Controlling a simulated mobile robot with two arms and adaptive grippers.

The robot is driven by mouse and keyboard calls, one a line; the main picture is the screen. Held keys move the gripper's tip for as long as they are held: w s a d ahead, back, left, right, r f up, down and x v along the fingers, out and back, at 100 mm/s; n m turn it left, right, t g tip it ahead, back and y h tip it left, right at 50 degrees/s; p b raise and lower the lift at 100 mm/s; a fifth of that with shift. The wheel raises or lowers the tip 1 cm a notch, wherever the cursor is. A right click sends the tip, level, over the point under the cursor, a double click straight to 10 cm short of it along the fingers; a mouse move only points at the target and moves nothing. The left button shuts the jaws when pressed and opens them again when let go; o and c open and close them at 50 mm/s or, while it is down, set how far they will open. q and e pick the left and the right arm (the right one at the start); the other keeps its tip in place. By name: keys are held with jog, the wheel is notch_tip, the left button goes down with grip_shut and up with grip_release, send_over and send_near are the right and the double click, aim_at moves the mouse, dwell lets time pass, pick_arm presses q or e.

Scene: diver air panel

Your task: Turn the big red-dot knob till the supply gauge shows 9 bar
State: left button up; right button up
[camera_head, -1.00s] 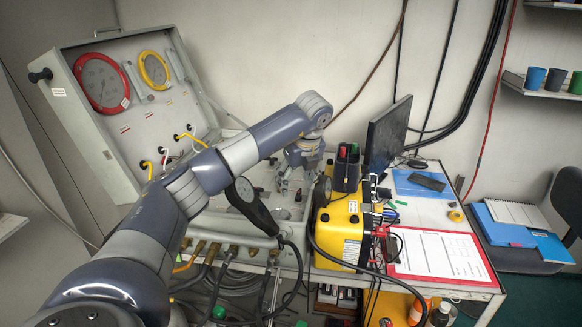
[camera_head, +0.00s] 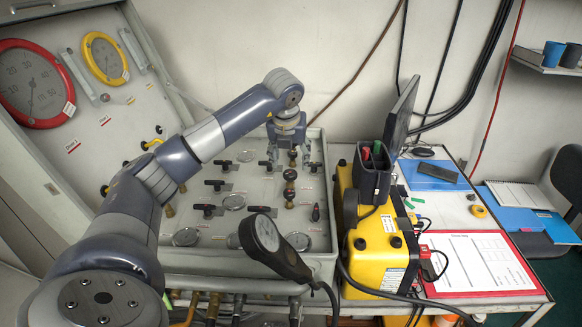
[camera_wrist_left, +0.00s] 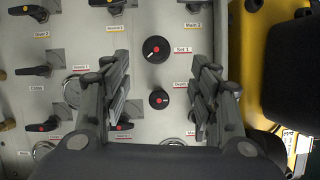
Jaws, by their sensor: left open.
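In the left wrist view a big round black knob with a red dot (camera_wrist_left: 155,49), labelled Set 1, lies between and slightly beyond my left gripper's fingertips (camera_wrist_left: 158,70). A smaller red-dot knob (camera_wrist_left: 159,98) sits below it, between the fingers. The fingers stand wide apart, one on each side, and seem to touch neither knob. In the head view my left gripper (camera_head: 291,157) points down over the back right of the grey panel (camera_head: 330,235). Small round gauges, such as one (camera_head: 186,237) at the front left, are set in the panel; I cannot read which is supply. My right gripper is not in view.
Black lever handles (camera_head: 215,184) crowd the panel left of the gripper. A yellow case (camera_head: 375,245) stands close on the right. A dark handheld device (camera_head: 270,242) sticks up in front. The open lid carries a red-rimmed gauge (camera_head: 35,85) and a yellow-rimmed one (camera_head: 105,58).

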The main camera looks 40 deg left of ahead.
aim_at(290, 173)
pick_arm(q)
jog(key=p+x, duration=0.1)
jog(key=x, duration=0.2)
jog(key=shift+w+a+f, duration=0.1)
jog(key=shift+a+f, duration=0.15)
jog(key=shift+f, duration=0.05)
jog(key=x, duration=0.4)
jog(key=shift+a+p, duration=0.2)
jog(key=shift+p, duration=0.2)
jog(key=shift+c, duration=1.3)
jog(key=c, duration=0.8)
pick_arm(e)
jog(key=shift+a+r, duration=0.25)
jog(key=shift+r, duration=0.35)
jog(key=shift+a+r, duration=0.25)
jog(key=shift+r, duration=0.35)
